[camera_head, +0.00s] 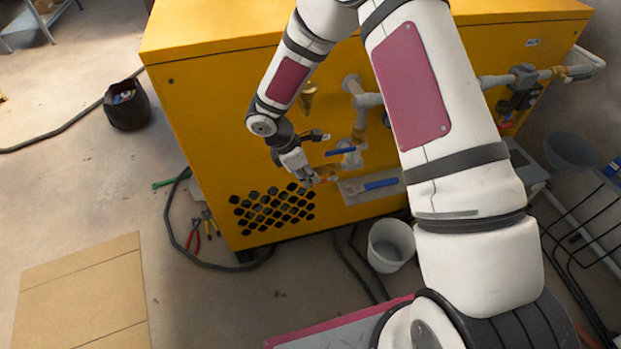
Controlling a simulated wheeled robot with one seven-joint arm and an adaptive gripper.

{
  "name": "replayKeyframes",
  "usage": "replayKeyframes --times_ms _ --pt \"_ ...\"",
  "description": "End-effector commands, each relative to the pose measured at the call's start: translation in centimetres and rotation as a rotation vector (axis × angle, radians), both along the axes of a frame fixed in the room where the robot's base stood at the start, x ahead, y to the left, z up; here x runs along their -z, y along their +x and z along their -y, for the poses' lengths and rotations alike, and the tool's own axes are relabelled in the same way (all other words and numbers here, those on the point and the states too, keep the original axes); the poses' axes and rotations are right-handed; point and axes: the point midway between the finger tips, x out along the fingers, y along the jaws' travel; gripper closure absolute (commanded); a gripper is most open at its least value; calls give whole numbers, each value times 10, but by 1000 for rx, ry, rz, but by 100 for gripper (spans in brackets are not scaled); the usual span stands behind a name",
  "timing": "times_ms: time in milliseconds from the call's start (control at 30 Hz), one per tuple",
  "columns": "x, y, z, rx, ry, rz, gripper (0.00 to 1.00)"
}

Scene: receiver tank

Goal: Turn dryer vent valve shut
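A large yellow cabinet (215,120), which looks like the dryer, carries grey pipework on its front face. One valve with a blue lever (341,152) sits on this pipework, its lever roughly level. I cannot tell which one is the vent valve. My gripper (311,181) is low on the cabinet front, left of both levers and just above the black vent grille. A small orange-red part (326,179) shows at its fingertips. Contact and finger opening are too small to make out.
A white bucket (391,244) stands on the floor below the pipes. Pliers (208,222) and a dark hose lie at the cabinet's lower left. A black bag (127,105) and flat cardboard (84,295) are further left. A black wire rack (580,240) stands at right.

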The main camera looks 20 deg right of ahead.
Motion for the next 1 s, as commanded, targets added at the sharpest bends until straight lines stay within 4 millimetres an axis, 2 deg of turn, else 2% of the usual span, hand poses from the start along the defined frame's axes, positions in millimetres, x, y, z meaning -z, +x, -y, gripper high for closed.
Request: replayKeyframes --times_ms 200,500,600,1000 --pt "16 0 7 1 0 -1 85" --pt "18 0 8 0 0 0 85" --pt "17 0 7 1 0 0 100" --pt "20 1 6 -2 -19 1 100"
